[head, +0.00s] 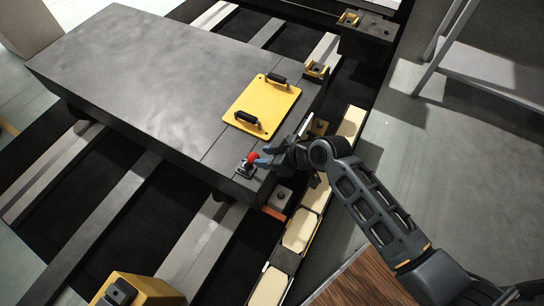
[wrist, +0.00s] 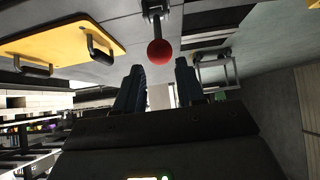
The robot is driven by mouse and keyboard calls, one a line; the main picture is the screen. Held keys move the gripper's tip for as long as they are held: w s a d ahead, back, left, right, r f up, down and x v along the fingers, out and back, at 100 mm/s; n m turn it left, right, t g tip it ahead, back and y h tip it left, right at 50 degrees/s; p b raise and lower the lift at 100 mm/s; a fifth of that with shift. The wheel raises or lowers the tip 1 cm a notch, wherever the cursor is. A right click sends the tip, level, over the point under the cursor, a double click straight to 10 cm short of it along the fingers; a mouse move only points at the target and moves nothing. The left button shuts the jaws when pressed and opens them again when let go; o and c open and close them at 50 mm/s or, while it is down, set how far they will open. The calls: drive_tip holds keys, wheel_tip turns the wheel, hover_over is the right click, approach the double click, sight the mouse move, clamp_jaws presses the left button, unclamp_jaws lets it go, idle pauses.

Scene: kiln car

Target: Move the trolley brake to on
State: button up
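The trolley brake is a short lever with a red ball knob (head: 253,156) on a small dark bracket (head: 245,170), at the near right corner of the grey trolley deck (head: 140,70). In the wrist view the red knob (wrist: 160,52) hangs from its metal lever (wrist: 154,15) at top centre. My gripper (head: 262,160) is at the knob from the right in the head view. In the wrist view its two fingers (wrist: 159,85) are apart with an empty gap, and the knob appears just above the tips. I cannot tell whether a finger touches it. No brake marking is readable.
A yellow plate (head: 256,108) with two black handles lies on the deck close by. Cream blocks (head: 300,232) line the track edge below. A grey metal stand (head: 480,75) is at right. Open floor (head: 425,150) lies between.

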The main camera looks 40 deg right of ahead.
sight(256, 157)
drive_tip(key=shift+b+x, duration=1.4)
drive_tip(key=shift+x, duration=0.9)
drive_tip(key=c, duration=0.6)
drive_tip(key=shift+o, duration=0.2)
drive_tip(key=shift+w+a+r, duration=0.2)
drive_tip(key=shift+w+r, duration=0.1)
drive_tip(key=shift+w, duration=0.15)
drive_tip(key=shift+w+a+r, duration=0.1)
drive_tip(key=shift+w+a, duration=0.1)
drive_tip(key=shift+w, duration=0.3)
drive_tip(key=shift+w+a+r, duration=0.1)
drive_tip(key=shift+w+a, duration=0.1)
drive_tip(key=shift+w, duration=0.35)
drive_tip(key=shift+w+a, duration=0.3)
drive_tip(key=shift+w, duration=0.45)
drive_tip(key=shift+w+a+f+b, duration=0.15)
drive_tip(key=shift+w+a+b, duration=0.2)
drive_tip(key=shift+w, duration=0.35)
drive_tip(key=shift+w+a+f+b, duration=0.2)
drive_tip(key=shift+w+a+b, duration=0.1)
drive_tip(key=shift+w, duration=0.45)
drive_tip(key=o, duration=0.9)
drive_tip(key=shift+s, duration=0.1)
drive_tip(key=shift+c, duration=0.2)
